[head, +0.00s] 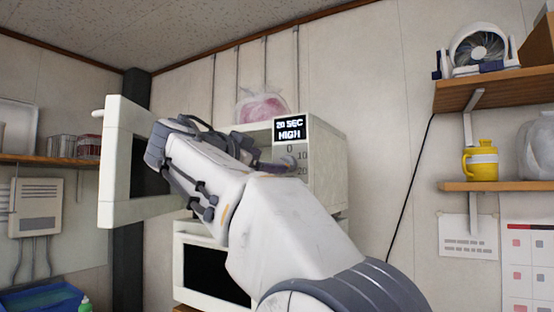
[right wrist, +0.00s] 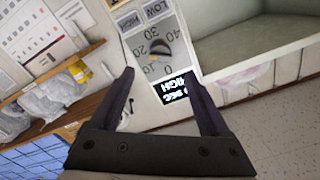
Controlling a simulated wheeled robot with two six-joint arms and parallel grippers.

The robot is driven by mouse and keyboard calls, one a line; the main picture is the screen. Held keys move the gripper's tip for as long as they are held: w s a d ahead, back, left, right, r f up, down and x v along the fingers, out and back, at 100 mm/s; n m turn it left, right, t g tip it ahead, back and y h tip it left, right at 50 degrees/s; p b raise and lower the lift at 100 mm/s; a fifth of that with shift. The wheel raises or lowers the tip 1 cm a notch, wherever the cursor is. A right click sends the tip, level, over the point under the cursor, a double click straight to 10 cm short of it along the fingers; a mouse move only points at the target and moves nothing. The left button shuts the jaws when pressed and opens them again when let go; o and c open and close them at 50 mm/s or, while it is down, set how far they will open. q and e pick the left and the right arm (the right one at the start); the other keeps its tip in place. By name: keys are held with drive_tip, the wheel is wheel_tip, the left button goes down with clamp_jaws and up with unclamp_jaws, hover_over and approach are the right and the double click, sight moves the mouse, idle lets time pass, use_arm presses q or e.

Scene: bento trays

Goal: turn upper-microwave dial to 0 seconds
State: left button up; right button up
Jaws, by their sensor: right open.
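The upper microwave (head: 325,165) has a lit display (head: 289,130) reading "20 SEC HIGH". The numbers 0, 10 and 20 show below the display; my arm hides much of the panel in the head view. My left gripper is out of view.
The upper microwave's door (head: 115,165) stands wide open to the left. A lower microwave (head: 190,243) is below, partly behind my arm. A pink bag (head: 262,108) lies on top. Wall shelves (head: 500,88) are at the right.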

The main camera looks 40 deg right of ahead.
sight(280, 162)
drive_tip(key=p+x, duration=0.2)
drive_tip(key=x, duration=0.3)
drive_tip(key=shift+w+d+r, duration=0.1)
drive_tip(key=shift+w+d, duration=0.05)
drive_tip(key=shift+d, duration=0.25)
drive_tip(key=shift+w+d+p, duration=0.25)
drive_tip(key=shift+d+p, duration=0.05)
drive_tip(key=shift+d, duration=0.15)
clamp_jaws()
